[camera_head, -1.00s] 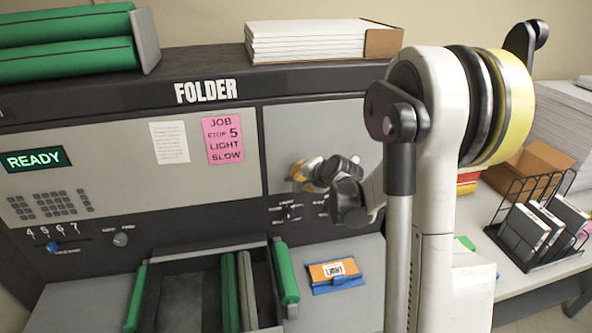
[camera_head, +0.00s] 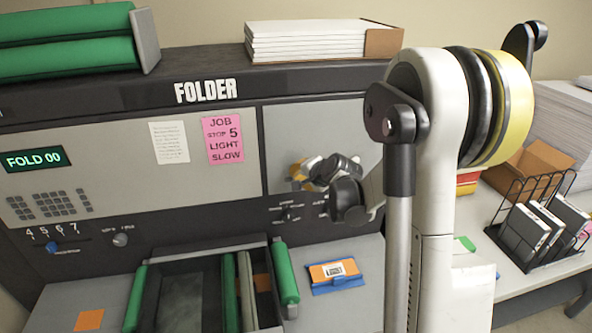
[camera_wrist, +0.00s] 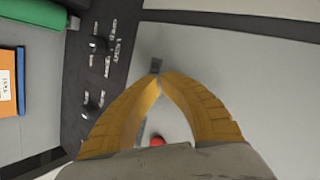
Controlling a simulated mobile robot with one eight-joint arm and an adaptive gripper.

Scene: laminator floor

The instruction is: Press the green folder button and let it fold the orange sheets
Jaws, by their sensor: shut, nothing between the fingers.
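The folder (camera_head: 205,92) fills the left and middle of the head view, and its display (camera_head: 33,160) reads "FOLD 00". Orange sheets (camera_head: 327,275) lie on a blue holder (camera_head: 341,286) on the front shelf. An orange piece (camera_head: 262,283) shows among the rollers, and another orange piece (camera_head: 89,320) lies on the left shelf. My gripper (camera_head: 299,170) is shut and empty at the grey panel. In the wrist view its yellow fingertips (camera_wrist: 158,76) meet beside a small dark grey part (camera_wrist: 155,65). I see no green button; the fingers may hide it.
A red knob or button (camera_wrist: 157,140) shows between the finger bases. Dark switches (camera_wrist: 98,44) sit on the black strip beside the fingers. Green rollers (camera_head: 287,273) flank the feed bed. A wire rack (camera_head: 535,215) stands on the right table.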

